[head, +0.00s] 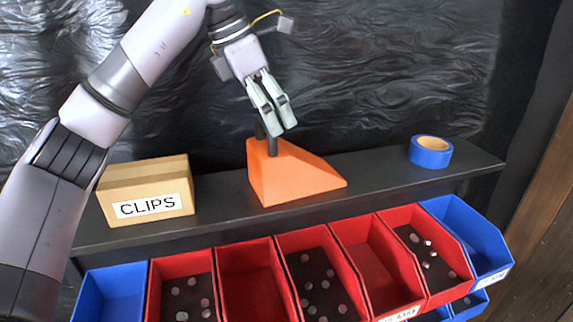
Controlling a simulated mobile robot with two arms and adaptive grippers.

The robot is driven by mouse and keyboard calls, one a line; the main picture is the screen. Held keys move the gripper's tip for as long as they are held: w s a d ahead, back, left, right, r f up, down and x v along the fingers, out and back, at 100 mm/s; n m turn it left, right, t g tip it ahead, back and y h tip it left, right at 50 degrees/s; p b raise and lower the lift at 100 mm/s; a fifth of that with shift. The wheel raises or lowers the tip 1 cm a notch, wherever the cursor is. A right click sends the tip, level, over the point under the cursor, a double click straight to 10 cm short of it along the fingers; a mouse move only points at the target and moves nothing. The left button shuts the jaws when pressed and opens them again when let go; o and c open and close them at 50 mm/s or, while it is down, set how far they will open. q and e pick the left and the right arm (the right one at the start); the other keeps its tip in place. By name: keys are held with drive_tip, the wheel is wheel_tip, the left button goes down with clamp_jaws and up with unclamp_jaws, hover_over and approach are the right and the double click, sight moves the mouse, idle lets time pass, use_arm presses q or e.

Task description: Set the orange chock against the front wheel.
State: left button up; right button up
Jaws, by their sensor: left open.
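The orange chock (292,177) is a wedge standing on a dark shelf, its tall end to the left and its slope falling to the right. A dark upright handle stands at the top of its tall end. My left gripper (278,133) is above the chock, fingers pointing down, close to the handle. The fingers are open, and whether they touch the handle cannot be told. My right gripper is not in view. No wheel shows in this view.
A cardboard box labelled CLIPS (146,189) stands left of the chock on the dark shelf (385,174). A roll of blue tape (430,152) lies at the right end. Red bins (245,283) and blue bins (470,237), some holding small round parts, sit below in front.

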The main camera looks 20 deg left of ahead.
sight(287, 147)
use_arm(q)
drive_tip(key=shift+w+d+f, duration=0.1)
drive_tip(key=shift+d+f, duration=0.15)
drive_tip(key=shift+f, duration=0.3)
drive_tip(key=p+x, duration=0.1)
drive_tip(key=x, duration=0.1)
drive_tip(key=p+x, duration=0.1)
drive_tip(key=x, duration=0.1)
drive_tip(key=shift+d+p, duration=0.25)
drive_tip(key=shift+p, duration=0.05)
drive_tip(key=shift+d+f, duration=0.15)
drive_tip(key=shift+f, duration=0.45)
drive_tip(key=shift+c, duration=0.5)
drive_tip(key=c, duration=1.1)
drive_tip(key=shift+r, duration=0.15)
drive_tip(key=c, duration=0.7)
